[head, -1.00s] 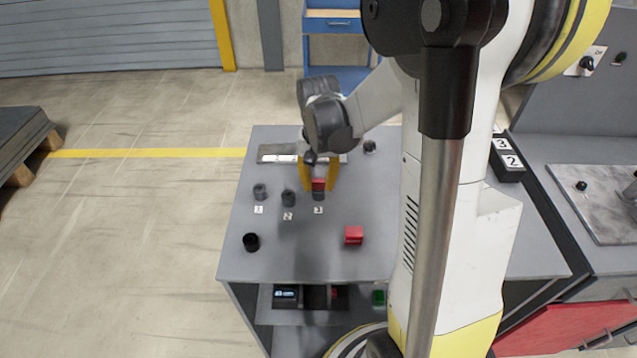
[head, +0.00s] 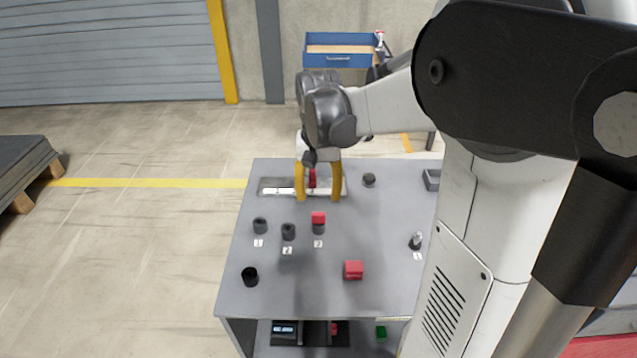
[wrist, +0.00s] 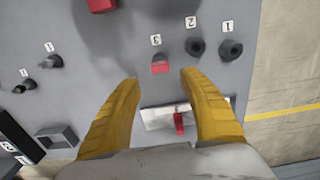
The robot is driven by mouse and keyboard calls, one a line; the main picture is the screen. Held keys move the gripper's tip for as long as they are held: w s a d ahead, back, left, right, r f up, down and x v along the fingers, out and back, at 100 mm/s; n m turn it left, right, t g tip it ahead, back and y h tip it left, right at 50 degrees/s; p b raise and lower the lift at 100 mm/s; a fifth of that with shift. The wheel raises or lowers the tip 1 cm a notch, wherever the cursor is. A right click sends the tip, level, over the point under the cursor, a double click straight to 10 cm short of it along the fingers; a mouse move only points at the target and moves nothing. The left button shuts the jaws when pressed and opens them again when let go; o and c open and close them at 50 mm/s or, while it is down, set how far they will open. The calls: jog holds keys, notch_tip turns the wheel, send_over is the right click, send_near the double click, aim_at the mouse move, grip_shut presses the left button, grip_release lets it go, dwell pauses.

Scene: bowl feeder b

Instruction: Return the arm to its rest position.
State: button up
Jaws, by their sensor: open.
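My gripper (head: 319,198) has two yellow fingers and is open and empty. It hangs above the grey table (head: 385,215), toward its back. In the wrist view the fingers (wrist: 158,78) are spread wide, with table surface between them. A small red piece (head: 318,217) sits on the dark holder labelled 3, in front of the gripper and apart from it. In the wrist view this red piece (wrist: 160,68) lies just beyond the fingertips. The arm reaches in from the right of the head view.
Dark holders 1 (head: 260,226) and 2 (head: 288,232) stand left of holder 3. A black cup (head: 250,277) and a red block (head: 353,270) are nearer the front. A light plate with a red handle (wrist: 179,124) lies behind. A blue cart (head: 340,47) stands beyond the table.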

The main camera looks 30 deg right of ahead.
notch_tip(320, 180, up, 4)
jog(key=shift+a+f, duration=0.1)
jog(key=s+a+r+n+t, duration=0.1)
jog(key=s+a+n+t, duration=0.5)
jog(key=s+a, duration=0.4)
jog(key=a+t, duration=0.1)
jog(key=a, duration=0.2)
jog(key=shift+s+a+r+n, duration=0.15)
jog(key=shift+s+r+n, duration=0.15)
jog(key=shift+s+n, duration=0.1)
dwell(0.3)
